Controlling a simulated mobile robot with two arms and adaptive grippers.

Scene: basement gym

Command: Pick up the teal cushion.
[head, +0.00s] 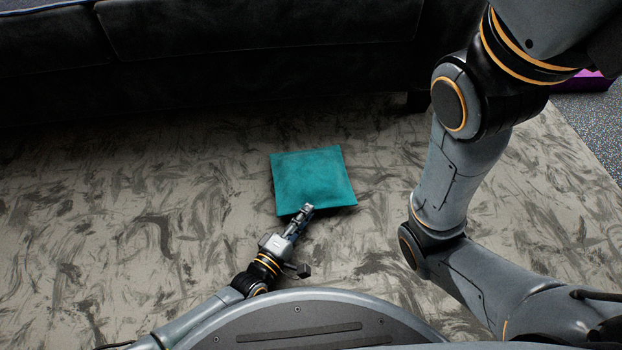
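The teal cushion (312,178) lies on the patterned rug in the middle of the head view. It is roughly square, and its near edge faces me. My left gripper (303,212) is at the near edge of the cushion, and its tip overlaps that edge in the picture. The fingers show nearly edge-on, so I cannot tell whether they are open, shut or holding the edge. My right arm rises along the right side and leaves the picture at the top right; its gripper is out of view.
A dark sofa (260,65) runs along the back, beyond the cushion. The grey-brown rug (130,200) is bare around the cushion. A purple object (585,82) shows partly behind my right arm, on speckled dark flooring (595,125).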

